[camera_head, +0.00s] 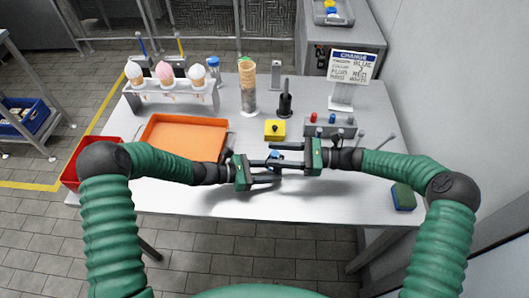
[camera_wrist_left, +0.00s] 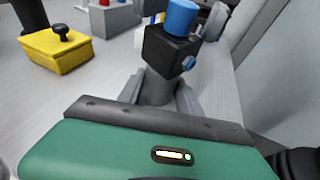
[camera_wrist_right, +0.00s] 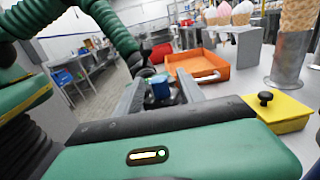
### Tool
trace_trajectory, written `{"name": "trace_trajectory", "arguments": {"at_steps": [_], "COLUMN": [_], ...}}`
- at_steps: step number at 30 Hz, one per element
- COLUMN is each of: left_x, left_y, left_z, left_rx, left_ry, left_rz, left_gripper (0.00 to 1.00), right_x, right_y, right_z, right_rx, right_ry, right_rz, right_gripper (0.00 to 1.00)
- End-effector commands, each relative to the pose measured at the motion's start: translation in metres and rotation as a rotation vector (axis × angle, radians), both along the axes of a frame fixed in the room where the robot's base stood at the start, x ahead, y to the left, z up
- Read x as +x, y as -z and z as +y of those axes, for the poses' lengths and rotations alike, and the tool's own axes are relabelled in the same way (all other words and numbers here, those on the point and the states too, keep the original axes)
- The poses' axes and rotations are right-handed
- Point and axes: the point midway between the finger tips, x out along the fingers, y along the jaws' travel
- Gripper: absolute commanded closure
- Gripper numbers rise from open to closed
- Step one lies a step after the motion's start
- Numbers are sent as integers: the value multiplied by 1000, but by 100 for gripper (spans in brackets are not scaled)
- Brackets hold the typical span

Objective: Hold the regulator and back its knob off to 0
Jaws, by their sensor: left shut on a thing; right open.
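The regulator is a small black block with a blue knob (camera_head: 274,155) in the head view. In the left wrist view its black body (camera_wrist_left: 168,52) stands on a grey stem between my left fingers, with the blue knob (camera_wrist_left: 182,17) on top. My left gripper (camera_head: 276,172) is shut on the regulator, held over the front of the table. My right gripper (camera_head: 271,156) is open, facing it from the right. In the right wrist view the blue knob (camera_wrist_right: 160,89) shows between the open right fingers. Whether they touch it I cannot tell.
The white table (camera_head: 330,205) holds an orange tray (camera_head: 183,138), a yellow box with a black knob (camera_head: 275,129), a grey block with coloured knobs (camera_head: 331,127), an ice-cream cone rack (camera_head: 170,96) and a sign (camera_head: 352,67). A sponge (camera_head: 403,196) lies at the right edge.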

Motion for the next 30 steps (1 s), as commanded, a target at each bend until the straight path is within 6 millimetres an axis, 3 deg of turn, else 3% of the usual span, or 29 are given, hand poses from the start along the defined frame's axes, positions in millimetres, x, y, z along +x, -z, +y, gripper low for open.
{"name": "trace_trajectory", "arguments": {"at_steps": [3,6,15,26,30], "left_x": [0,0,0,0,0], "left_y": [0,0,0,0,0], "left_z": [0,0,0,0,0], "left_rx": [0,0,0,-1,-1], "left_ry": [0,0,0,0,1], "left_rz": [0,0,0,-1,-1], "left_gripper": [82,82,82,82,82], "right_x": [-1,0,0,1,1], "right_y": [0,0,0,0,0], "right_z": [23,35,40,39,39], "right_rx": [2,2,2,2,2], "right_ry": [-3,-1,0,1,2], "right_rz": [0,0,0,-1,-1], "right_gripper": [54,54,54,100,100]}}
